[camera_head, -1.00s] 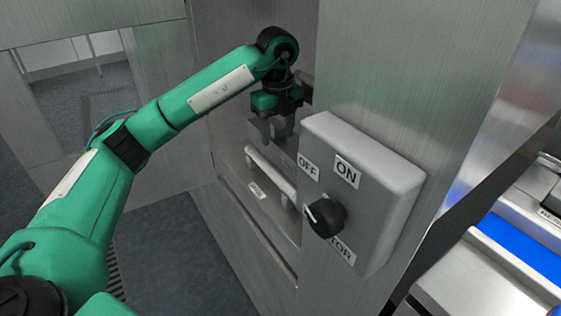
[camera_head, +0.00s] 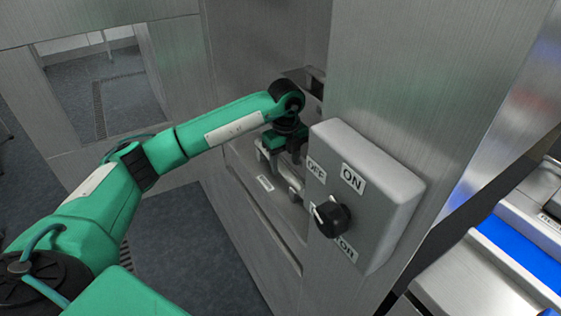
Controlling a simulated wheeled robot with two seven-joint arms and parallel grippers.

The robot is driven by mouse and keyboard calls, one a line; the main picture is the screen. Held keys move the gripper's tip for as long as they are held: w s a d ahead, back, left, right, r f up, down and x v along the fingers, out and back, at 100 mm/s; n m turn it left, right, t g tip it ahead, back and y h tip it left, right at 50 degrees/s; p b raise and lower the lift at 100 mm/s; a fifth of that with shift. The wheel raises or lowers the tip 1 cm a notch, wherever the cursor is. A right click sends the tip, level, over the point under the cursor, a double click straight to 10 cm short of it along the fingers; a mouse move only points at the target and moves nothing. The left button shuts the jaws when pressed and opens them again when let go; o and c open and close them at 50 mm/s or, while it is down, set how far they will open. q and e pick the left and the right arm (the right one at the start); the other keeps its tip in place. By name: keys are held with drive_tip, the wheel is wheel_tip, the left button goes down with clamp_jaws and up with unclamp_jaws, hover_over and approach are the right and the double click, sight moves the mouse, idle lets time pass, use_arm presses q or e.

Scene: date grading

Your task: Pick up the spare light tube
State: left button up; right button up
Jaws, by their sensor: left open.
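My left gripper (camera_head: 283,162) points down inside the metal recess, just left of the grey switch box. It is open, its jaws close to a pale bar (camera_head: 296,189) on the low metal front. The gripper covers much of the bar, and I cannot tell whether jaws and bar touch. I cannot tell whether this bar is a handle or the spare light tube; no other tube shows clearly. A small white label (camera_head: 265,183) sits beside the bar. My right gripper is out of view.
The switch box (camera_head: 385,190) with a black knob (camera_head: 331,216) and ON/OFF labels stands out from the metal panel (camera_head: 430,80), close to the right of my gripper. A blue belt (camera_head: 520,250) lies at right. Open floor (camera_head: 185,260) shows below my arm.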

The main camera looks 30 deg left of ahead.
use_arm(q)
drive_tip(key=shift+f, duration=0.95)
drive_tip(key=shift+c, duration=0.4)
drive_tip(key=c, duration=1)
